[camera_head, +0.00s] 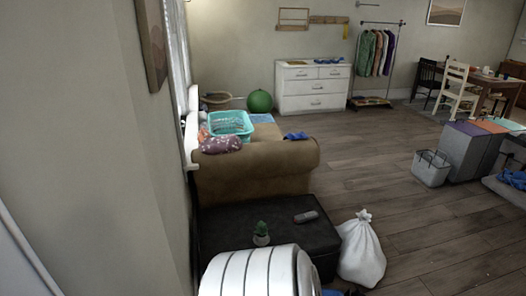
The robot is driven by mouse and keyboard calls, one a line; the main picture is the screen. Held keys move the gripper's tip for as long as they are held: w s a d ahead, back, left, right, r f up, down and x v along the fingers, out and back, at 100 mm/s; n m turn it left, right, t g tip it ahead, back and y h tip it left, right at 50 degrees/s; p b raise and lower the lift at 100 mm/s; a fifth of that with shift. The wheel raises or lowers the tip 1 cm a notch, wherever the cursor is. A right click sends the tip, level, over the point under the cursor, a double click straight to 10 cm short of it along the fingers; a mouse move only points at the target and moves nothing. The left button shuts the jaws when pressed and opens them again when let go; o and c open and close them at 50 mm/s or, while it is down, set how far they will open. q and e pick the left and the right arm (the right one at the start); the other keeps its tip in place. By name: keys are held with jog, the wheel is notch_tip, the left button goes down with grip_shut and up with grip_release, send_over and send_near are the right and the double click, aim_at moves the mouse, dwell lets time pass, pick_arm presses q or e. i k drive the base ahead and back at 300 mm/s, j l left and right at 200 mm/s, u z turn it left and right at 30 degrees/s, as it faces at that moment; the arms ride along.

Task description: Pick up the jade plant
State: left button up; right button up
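Neither of my grippers is in view.
A white ribbed rounded shape (245,270) covers the bench's front. A tied white bag (361,250) stands to the bench's right. A brown sofa (255,170) is behind it, and a wall (100,150) runs along the left. Wooden floor (440,235) is open at right.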

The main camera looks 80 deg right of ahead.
aim_at(261, 238)
jog(key=z, duration=2.75)
jog(key=i+l+z, duration=0.25)
jog(key=i, duration=0.4)
jog(key=i+z, duration=0.25)
jog(key=i, duration=0.4)
